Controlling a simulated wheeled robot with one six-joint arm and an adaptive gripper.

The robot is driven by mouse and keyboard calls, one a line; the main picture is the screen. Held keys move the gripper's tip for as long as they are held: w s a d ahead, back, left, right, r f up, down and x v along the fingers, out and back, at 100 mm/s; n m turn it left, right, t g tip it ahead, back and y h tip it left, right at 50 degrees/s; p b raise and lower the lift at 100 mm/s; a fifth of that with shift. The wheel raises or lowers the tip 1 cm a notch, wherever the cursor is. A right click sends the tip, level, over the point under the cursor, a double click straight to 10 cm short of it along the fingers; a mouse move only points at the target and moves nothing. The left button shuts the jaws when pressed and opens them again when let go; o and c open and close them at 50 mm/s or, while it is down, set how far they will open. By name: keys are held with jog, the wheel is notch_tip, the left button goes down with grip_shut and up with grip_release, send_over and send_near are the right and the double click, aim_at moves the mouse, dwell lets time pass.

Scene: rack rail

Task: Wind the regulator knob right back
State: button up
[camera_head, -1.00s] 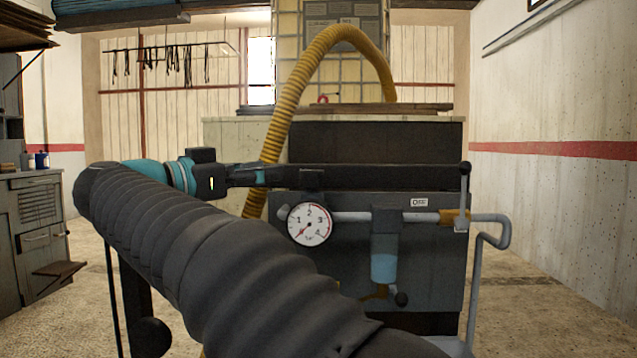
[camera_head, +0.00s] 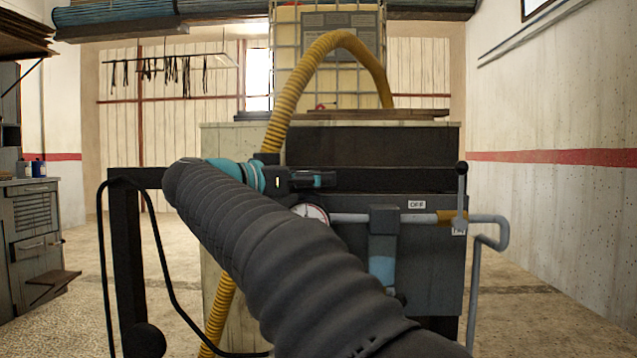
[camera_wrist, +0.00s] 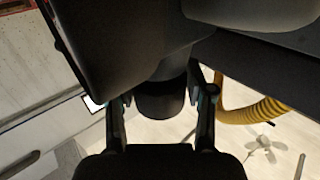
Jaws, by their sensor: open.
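The regulator's round white gauge (camera_head: 312,213) is on the front of the dark grey cabinet (camera_head: 437,275), mostly covered by my arm. A grey pipe runs right from it to a filter bowl (camera_head: 383,262). My gripper (camera_head: 312,179) is just above the gauge. In the wrist view, a dark cylinder (camera_wrist: 160,102), which looks like the regulator knob, hangs below a larger dark body. My open gripper (camera_wrist: 161,95) has one finger on each side of it. I cannot tell whether either finger touches it. The knob cannot be made out in the head view.
A lever valve (camera_head: 461,200) with OFF and ON labels is at the pipe's right end, where the pipe bends down. A yellow hose (camera_head: 275,130) arches behind my gripper and shows in the wrist view (camera_wrist: 255,112). Open floor lies left and right of the cabinet.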

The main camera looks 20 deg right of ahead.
jog(key=shift+w+d, duration=0.3)
jog(key=shift+d, duration=0.3)
jog(key=c, duration=0.9)
jog(key=shift+c, duration=0.3)
